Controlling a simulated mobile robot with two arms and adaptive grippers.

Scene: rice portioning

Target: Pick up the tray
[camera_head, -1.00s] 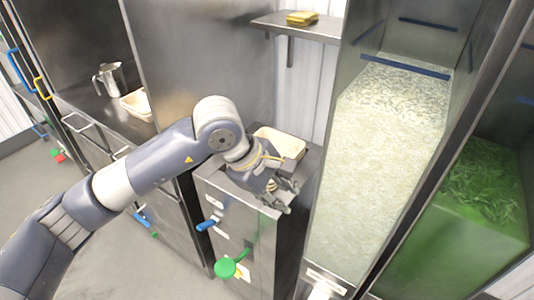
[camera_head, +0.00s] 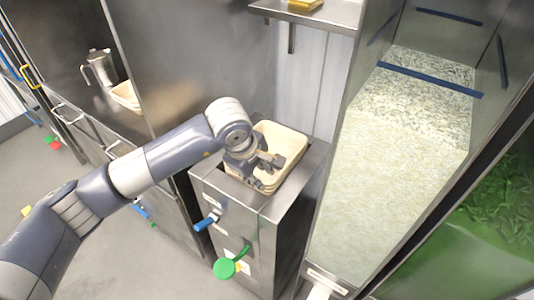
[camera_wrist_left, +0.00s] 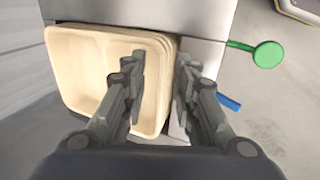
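A stack of cream trays (camera_head: 284,146) with compartments sits in the recessed top of a steel cabinet. It also shows in the left wrist view (camera_wrist_left: 80,62). My left gripper (camera_head: 266,170) is over the front edge of the stack. In the left wrist view my left gripper (camera_wrist_left: 160,72) has its fingers apart, one over the tray's inside and the other just outside its rim. I see no tray gripped, and contact with the rim cannot be told. My right gripper is not in view.
The steel cabinet (camera_head: 282,205) has a blue handle (camera_head: 206,222) and a green knob (camera_head: 225,268) on its front. A tall rice bin (camera_head: 385,170) stands close at the right. A shelf (camera_head: 310,14) juts out above. A metal jug (camera_head: 101,67) stands at the left.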

